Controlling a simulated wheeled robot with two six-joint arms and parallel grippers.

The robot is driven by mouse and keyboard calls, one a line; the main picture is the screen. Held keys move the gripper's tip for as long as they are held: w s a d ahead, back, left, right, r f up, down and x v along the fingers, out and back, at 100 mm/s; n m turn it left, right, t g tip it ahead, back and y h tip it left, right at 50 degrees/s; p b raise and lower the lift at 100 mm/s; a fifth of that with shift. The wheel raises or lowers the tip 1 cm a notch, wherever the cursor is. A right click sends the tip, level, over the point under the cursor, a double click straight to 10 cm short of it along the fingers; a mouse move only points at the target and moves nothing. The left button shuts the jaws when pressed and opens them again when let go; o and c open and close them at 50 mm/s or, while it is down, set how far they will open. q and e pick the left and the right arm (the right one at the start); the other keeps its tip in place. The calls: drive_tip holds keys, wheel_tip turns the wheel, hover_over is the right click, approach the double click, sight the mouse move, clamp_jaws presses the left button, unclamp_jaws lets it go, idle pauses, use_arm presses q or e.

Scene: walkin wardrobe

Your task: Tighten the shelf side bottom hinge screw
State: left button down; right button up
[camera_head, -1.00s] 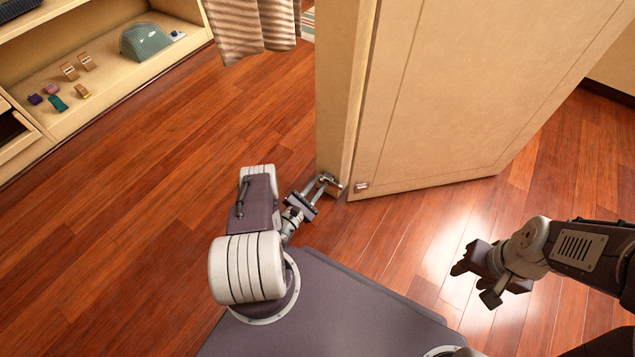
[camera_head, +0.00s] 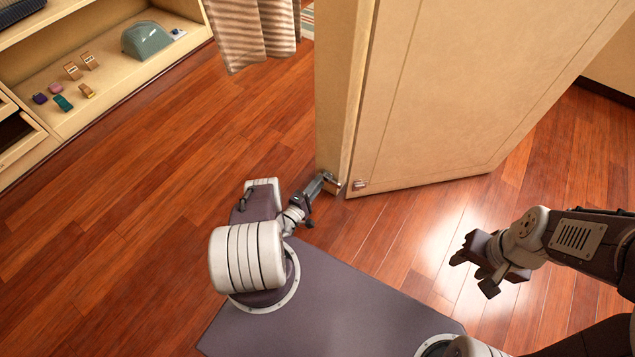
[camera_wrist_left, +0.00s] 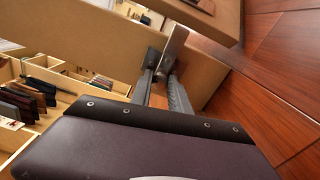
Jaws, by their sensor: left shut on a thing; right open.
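The wooden door (camera_head: 480,90) stands open, with its hinge edge beside the narrow end of the shelf side (camera_head: 333,90). A metal bottom hinge (camera_head: 333,184) sits low on the shelf side, and a small metal plate (camera_head: 359,185) is on the door's lower corner. My left gripper (camera_head: 328,182) is at the bottom hinge, shut on its metal part. In the left wrist view the fingers close around the hinge's metal piece (camera_wrist_left: 174,48); the screw itself is too small to make out. My right gripper (camera_head: 468,262) is open and empty above the floor at right, away from the door.
A shelf (camera_head: 130,75) at upper left holds a green-grey cap and several small items. A striped garment (camera_head: 255,35) hangs near the shelf side. The wooden floor (camera_head: 160,220) at left is clear.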

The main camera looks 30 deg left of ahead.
use_arm(q)
drive_tip(key=shift+m, duration=0.8)
drive_tip(key=shift+p, duration=0.3)
drive_tip(key=c, duration=1.2)
unclamp_jaws()
drive_tip(key=shift+c, duration=0.2)
drive_tip(key=s+p, duration=0.3)
drive_tip(key=s, duration=0.6)
drive_tip(key=shift+a, duration=0.35)
drive_tip(key=shift+s, duration=0.1)
